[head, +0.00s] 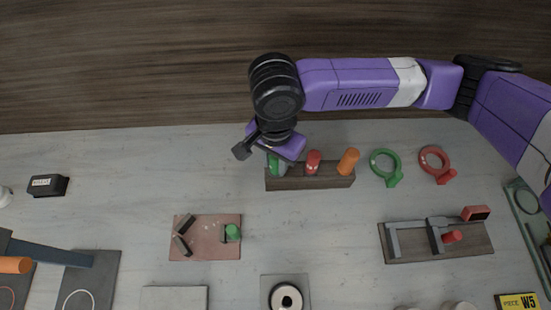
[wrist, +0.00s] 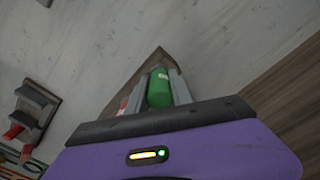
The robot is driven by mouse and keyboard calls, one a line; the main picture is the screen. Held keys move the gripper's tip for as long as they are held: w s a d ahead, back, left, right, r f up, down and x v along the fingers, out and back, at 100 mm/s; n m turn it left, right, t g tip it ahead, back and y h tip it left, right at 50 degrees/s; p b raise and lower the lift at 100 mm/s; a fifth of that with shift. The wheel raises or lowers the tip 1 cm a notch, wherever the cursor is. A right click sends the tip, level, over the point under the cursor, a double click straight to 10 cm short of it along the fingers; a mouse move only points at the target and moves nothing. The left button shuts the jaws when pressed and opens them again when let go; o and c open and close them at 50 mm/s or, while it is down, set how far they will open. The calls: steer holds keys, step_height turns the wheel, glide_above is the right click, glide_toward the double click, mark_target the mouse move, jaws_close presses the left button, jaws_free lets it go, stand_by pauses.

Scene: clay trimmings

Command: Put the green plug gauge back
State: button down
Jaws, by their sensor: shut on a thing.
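The green plug gauge (head: 273,163) shows partly behind my gripper in the head view, at the left end of a dark wooden block (head: 325,182). My gripper (head: 281,160) is shut on it. In the wrist view the green handle (wrist: 159,88) lies between the two grey fingers, with the block (wrist: 157,57) just beyond it. The gauge's lower end is hidden, so I cannot tell whether it is seated in the block or just above it. A red plug gauge (head: 313,161) and an orange one (head: 348,161) stand in the same block.
Right of the block lie a green ring gauge (head: 376,164) and a red one (head: 425,158). A caliper on a wooden board (head: 408,256) is at lower right. A reddish board (head: 205,251) with a green-knobbed piece (head: 232,231) lies in front left.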

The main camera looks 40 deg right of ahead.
steer(key=c, duration=1.1)
jaws_free()
steer(key=shift+c, duration=0.2)
